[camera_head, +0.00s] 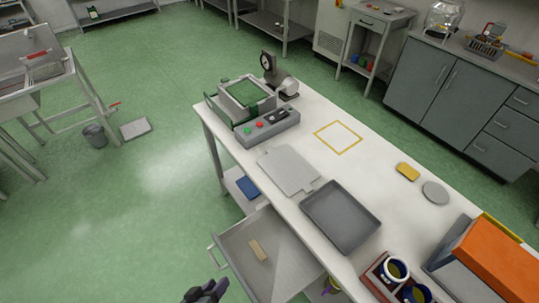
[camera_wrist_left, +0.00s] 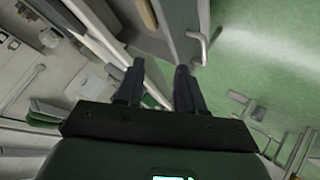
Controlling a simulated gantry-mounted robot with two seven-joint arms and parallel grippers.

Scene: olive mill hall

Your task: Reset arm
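My left gripper (camera_head: 206,289) shows at the bottom edge of the head view, in front of the open drawer (camera_head: 232,258) and apart from it. In the left wrist view its two dark fingers (camera_wrist_left: 158,84) stand apart with nothing between them. The drawer's handle (camera_wrist_left: 204,42) shows just beyond the fingertips in that view. My right gripper is in neither view.
The white worktable (camera_head: 306,118) carries a grey tray (camera_head: 341,217), a flat grey plate (camera_head: 288,170), a control box with buttons (camera_head: 267,127) and an orange box (camera_head: 496,255). The open drawer juts out at the table's front. Green floor left of it is clear.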

